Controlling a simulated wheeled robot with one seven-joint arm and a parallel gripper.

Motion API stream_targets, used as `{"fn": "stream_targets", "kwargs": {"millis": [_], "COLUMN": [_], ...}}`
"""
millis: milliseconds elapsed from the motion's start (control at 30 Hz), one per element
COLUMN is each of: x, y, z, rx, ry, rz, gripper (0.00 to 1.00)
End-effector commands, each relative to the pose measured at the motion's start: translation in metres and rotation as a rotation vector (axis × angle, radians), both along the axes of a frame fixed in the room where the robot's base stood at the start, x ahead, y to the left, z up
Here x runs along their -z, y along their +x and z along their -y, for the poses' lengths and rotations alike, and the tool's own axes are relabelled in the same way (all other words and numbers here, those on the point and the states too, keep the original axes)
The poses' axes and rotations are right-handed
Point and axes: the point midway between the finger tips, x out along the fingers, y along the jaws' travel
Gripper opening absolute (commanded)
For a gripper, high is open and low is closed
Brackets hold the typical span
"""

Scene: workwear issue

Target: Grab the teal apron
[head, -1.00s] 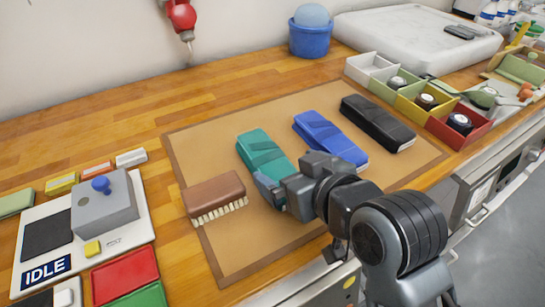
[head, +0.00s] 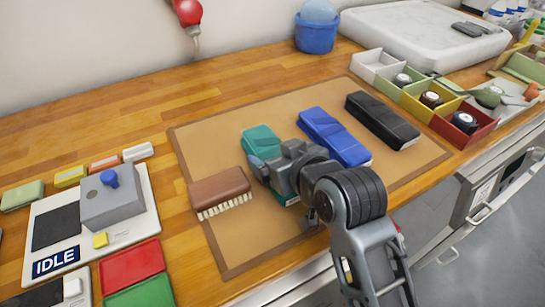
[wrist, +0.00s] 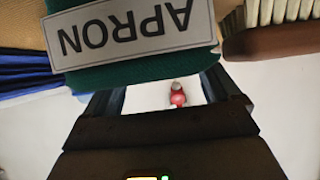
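The teal apron (head: 262,139) is a folded bundle lying on the tan mat (head: 225,120), left of the blue bundle. My gripper (head: 272,168) is over its middle and hides much of it; teal shows beyond and below the gripper. In the wrist view, the apron (wrist: 140,74) fills the top with an upside-down white "APRON" label. The two fingers (wrist: 165,92) stand well apart there, and their ends pass out of sight at the apron's edge. I cannot tell whether they touch it.
A brown brush (head: 220,188) lies close left of the apron. The blue bundle (head: 335,135) and a black bundle (head: 382,120) lie to the right. A panel reading "IDLE" (head: 55,262) is at the left. Coloured bins (head: 465,122) stand at the right. Bare wood lies behind the mat.

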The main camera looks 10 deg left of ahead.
Motion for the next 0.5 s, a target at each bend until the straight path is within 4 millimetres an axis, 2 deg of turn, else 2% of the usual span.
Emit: {"fn": "stream_targets", "kwargs": {"millis": [33,400,500], "x": [0.0000,0.0000,-0.0008], "y": [-0.0001,-0.0002,-0.0001], "z": [0.0001,0.0001,0.0002], "rx": [0.000,0.000,0.000], "ry": [0.000,0.000,0.001], "rz": [0.000,0.000,0.001], "gripper": [0.85,0.49,0.42]}}
